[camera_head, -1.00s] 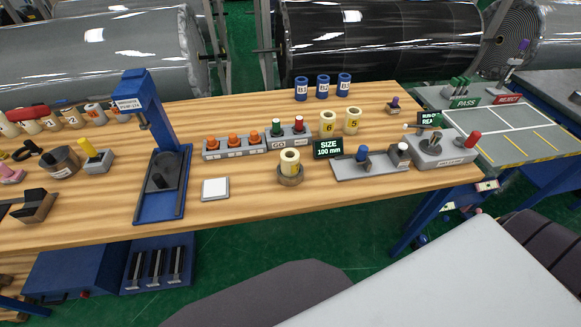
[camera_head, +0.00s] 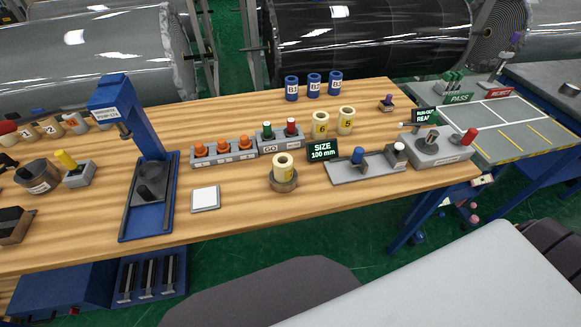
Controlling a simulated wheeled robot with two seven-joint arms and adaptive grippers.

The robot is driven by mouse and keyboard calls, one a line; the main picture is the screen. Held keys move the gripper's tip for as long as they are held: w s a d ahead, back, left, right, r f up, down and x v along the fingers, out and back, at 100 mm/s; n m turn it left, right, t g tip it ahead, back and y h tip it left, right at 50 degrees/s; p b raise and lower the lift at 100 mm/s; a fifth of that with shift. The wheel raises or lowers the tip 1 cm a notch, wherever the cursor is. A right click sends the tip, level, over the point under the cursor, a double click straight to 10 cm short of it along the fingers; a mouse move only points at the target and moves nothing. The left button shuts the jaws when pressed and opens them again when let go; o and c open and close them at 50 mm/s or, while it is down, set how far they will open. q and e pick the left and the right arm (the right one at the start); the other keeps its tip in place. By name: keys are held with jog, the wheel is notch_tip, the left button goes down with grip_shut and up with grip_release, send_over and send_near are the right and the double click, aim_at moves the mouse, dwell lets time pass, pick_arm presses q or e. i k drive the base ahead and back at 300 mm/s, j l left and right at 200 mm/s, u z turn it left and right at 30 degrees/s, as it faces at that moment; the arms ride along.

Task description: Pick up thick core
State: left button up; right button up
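A cream core (camera_head: 284,166) stands upright in a round brown holder (camera_head: 283,181) near the front middle of the table; its wall looks thick around a dark hole. Two cream cores stand upright behind it, one marked 6 (camera_head: 320,125) and one marked 5 (camera_head: 346,121). Three blue cores (camera_head: 314,84) stand in a row at the back edge. I cannot tell for certain which one the task calls thick. Neither of my grippers is in view.
A blue press-like stand (camera_head: 147,190) rises left of the holder. A white square pad (camera_head: 205,198), orange-knobbed blocks (camera_head: 223,152), a SIZE 100 mm sign (camera_head: 322,151) and a grey slide fixture (camera_head: 371,167) surround the holder. Bare wood (camera_head: 240,212) lies in front.

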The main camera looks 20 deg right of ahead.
aim_at(282, 165)
jog(key=i+z, duration=0.5)
jog(key=z, duration=0.25)
